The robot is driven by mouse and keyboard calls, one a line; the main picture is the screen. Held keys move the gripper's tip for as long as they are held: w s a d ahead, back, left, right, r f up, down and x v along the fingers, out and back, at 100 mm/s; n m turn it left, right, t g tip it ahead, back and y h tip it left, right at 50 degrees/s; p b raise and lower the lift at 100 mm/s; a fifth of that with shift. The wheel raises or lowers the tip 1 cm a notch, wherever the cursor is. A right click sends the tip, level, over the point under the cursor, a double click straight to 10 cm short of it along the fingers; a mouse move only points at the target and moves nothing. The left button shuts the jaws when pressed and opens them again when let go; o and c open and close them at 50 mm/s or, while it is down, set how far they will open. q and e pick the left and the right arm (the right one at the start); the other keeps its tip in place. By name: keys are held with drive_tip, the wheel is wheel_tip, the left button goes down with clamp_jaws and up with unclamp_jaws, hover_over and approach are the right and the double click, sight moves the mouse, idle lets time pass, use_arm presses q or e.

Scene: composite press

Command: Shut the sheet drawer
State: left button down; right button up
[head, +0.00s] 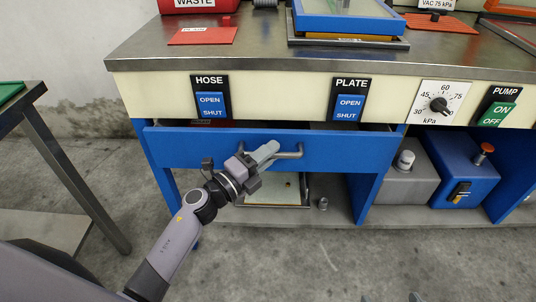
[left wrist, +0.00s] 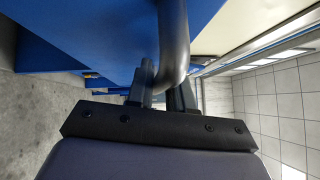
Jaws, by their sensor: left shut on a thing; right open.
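The sheet drawer (head: 340,152) has a wide blue front under the cream panel of the bench. Its front stands a little out from the bench, with a narrow dark gap along its top edge. A grey bar handle (head: 290,155) is fixed across the middle of the front. My left gripper (head: 262,157) is shut on the handle's left part. In the left wrist view the handle (left wrist: 173,45) passes between the two fingers of the gripper (left wrist: 162,85). Most of the drawer's inside is hidden.
HOSE (head: 210,98) and PLATE (head: 350,100) switches sit on the panel above. A lower shelf (head: 335,214) holds a framed tray (head: 262,203). A blue pump (head: 462,178) stands to the right. A separate table (head: 75,170) stands at the left. The floor in front is clear.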

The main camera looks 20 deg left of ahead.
use_arm(q)
drive_tip(key=w, duration=0.1)
drive_tip(key=w+a, duration=0.1)
drive_tip(key=w, duration=0.1)
drive_tip(key=shift+w+b, duration=0.25)
drive_tip(key=shift+b, duration=0.15)
drive_tip(key=c, duration=1.4)
unclamp_jaws()
use_arm(e)
drive_tip(key=shift+w+a+r, duration=0.2)
drive_tip(key=shift+a+r, duration=0.15)
drive_tip(key=shift+a, duration=0.05)
use_arm(q)
drive_tip(key=shift+p+v, duration=0.5)
drive_tip(key=shift+v, duration=3.1)
use_arm(e)
drive_tip(key=shift+s+d+f, duration=0.15)
drive_tip(key=shift+d+f, duration=0.1)
drive_tip(key=shift+d, duration=0.1)
